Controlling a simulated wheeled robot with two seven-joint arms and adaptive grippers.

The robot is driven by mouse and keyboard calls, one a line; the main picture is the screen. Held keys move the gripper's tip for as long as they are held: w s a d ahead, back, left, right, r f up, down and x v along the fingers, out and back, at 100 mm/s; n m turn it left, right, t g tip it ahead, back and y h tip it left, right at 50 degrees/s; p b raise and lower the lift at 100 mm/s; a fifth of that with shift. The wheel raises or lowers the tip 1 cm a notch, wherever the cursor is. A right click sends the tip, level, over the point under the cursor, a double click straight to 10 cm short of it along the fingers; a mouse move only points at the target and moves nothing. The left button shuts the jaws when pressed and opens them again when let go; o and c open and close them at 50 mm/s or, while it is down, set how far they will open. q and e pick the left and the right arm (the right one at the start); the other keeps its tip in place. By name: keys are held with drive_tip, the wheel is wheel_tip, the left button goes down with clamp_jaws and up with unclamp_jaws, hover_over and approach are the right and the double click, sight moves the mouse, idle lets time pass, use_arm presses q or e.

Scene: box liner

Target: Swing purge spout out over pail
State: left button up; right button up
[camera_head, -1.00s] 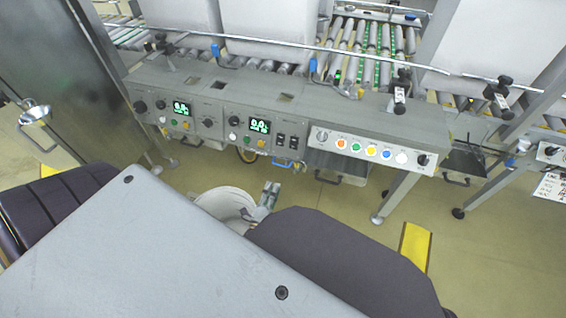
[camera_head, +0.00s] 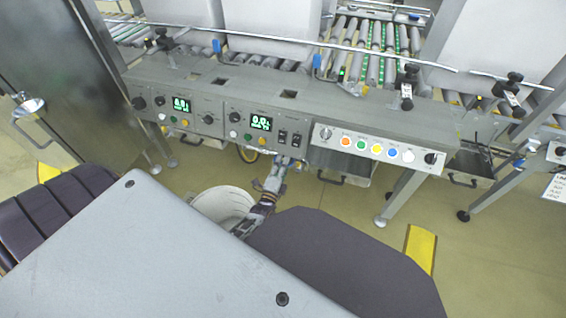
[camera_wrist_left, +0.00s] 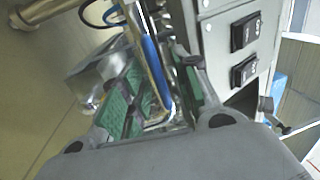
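The pale pail (camera_head: 218,203) stands on the floor below the control cabinet, partly hidden by my body. My left gripper (camera_head: 278,168) is beside and above it, near the cabinet's lower edge. In the left wrist view its green-padded fingers (camera_wrist_left: 160,82) stand apart, on either side of a bent chrome tube with a blue sleeve (camera_wrist_left: 152,62). This tube looks like the purge spout. I cannot tell whether a finger touches it. In the head view a bit of blue (camera_head: 298,166) shows beside the gripper under the cabinet. My right gripper is not in view.
The control cabinet (camera_head: 215,135) with displays, knobs and switches is just above the gripper. A panel of coloured buttons (camera_head: 376,148) is to its right. A cabinet leg (camera_head: 400,196) and a yellow floor strip (camera_head: 420,246) are further right. Open floor lies between.

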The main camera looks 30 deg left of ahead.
use_arm(q)
drive_tip(key=shift+x, duration=0.95)
